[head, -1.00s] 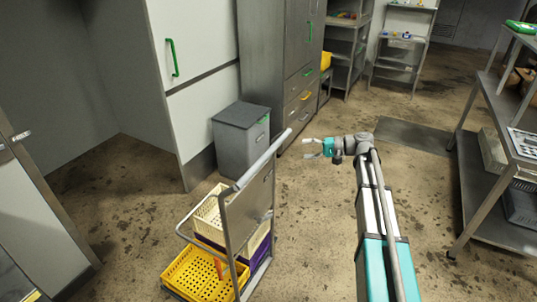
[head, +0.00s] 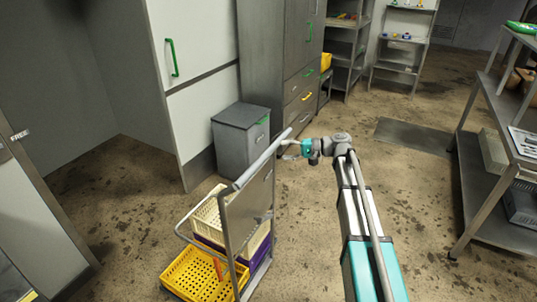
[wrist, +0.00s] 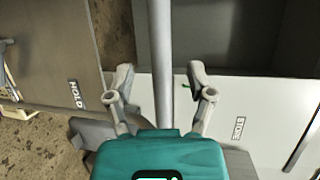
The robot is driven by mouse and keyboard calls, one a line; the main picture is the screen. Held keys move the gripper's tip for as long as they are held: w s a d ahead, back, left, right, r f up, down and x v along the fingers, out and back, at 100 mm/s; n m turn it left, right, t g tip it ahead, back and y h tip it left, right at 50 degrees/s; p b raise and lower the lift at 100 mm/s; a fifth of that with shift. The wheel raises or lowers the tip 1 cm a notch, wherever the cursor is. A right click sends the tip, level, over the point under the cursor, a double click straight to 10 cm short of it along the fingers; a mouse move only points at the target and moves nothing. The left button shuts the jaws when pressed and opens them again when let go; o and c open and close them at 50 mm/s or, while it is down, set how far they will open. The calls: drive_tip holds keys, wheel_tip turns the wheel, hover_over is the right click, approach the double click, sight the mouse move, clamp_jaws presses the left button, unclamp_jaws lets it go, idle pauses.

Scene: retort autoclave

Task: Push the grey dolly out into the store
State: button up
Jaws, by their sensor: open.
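The grey dolly (head: 247,215) stands at the lower middle of the head view, with a grey upright panel and a push bar (head: 268,155) along its top. A cream crate (head: 207,222) and a purple crate are stacked on it, with a yellow crate (head: 190,276) at its front. My gripper (head: 289,150) is open at the bar's far end. In the wrist view the grey bar (wrist: 161,65) runs between the two spread fingers (wrist: 160,85). I cannot tell whether either finger touches it.
A grey lidded bin (head: 241,140) stands just beyond the dolly, near tall cabinets (head: 280,60). A steel table (head: 500,160) is on the right. A door labelled FREE (head: 25,190) is at the left.

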sight(268, 152)
drive_tip(key=shift+a+f+b, duration=0.15)
drive_tip(key=shift+a+f, duration=0.05)
drive_tip(key=shift+a, duration=0.85)
drive_tip(key=shift+a+f+b, duration=0.15)
drive_tip(key=shift+a+f, duration=0.05)
drive_tip(key=shift+a, duration=0.8)
drive_tip(key=shift+a+f+b, duration=0.15)
drive_tip(key=shift+a+f, duration=0.05)
drive_tip(key=shift+a, duration=0.85)
clamp_jaws()
